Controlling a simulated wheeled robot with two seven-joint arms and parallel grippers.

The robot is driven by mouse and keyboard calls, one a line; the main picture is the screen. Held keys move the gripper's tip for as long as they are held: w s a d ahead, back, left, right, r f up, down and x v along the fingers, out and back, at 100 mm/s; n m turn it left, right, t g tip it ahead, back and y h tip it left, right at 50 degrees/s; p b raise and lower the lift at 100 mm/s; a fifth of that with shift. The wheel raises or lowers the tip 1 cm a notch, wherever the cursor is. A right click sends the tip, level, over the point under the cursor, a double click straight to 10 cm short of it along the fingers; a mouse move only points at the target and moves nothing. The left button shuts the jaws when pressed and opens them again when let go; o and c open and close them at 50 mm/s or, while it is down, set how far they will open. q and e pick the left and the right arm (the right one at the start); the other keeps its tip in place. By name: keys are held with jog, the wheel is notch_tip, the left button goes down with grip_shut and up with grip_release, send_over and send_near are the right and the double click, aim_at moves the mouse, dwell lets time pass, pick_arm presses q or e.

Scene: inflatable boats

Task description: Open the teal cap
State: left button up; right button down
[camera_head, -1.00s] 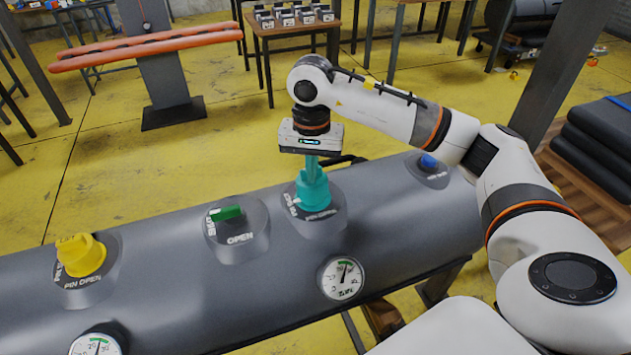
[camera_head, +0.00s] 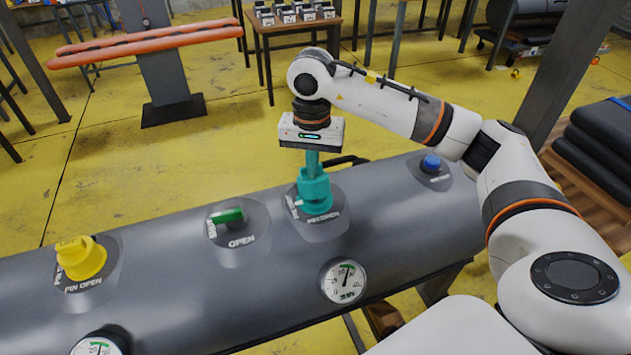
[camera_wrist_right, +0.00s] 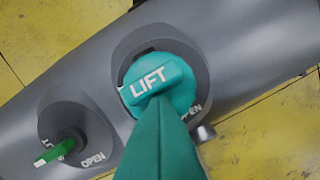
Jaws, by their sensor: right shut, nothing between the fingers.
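The teal cap (camera_head: 316,204) sits on a round grey boss on top of the dark grey tube. In the right wrist view the cap (camera_wrist_right: 178,90) shows a raised bar marked LIFT. My right gripper (camera_head: 312,172) points down right above the cap, with its teal fingers shut and nothing between them. In the right wrist view the fingers (camera_wrist_right: 157,115) cover the lower part of the cap; I cannot tell whether they touch it. My left gripper is not in view.
A yellow cap (camera_head: 82,258), a green lever (camera_head: 228,215) marked OPEN and a blue knob (camera_head: 431,162) sit along the tube (camera_head: 180,270). A round gauge (camera_head: 343,282) is on its near side. A table with small boxes (camera_head: 295,14) stands behind on the yellow floor.

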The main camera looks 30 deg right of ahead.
jog(key=shift+s+d+r+p, duration=0.25)
jog(key=shift+s+r+p, duration=0.05)
jog(key=shift+s+r, duration=0.3)
jog(key=shift+s+a+r+p, duration=0.3)
jog(key=shift+s+r, duration=0.4)
jog(key=shift+s, duration=0.15)
jog(key=shift+s+a+r+p, duration=0.25)
jog(key=shift+s+r, duration=0.4)
jog(key=shift+s, duration=0.15)
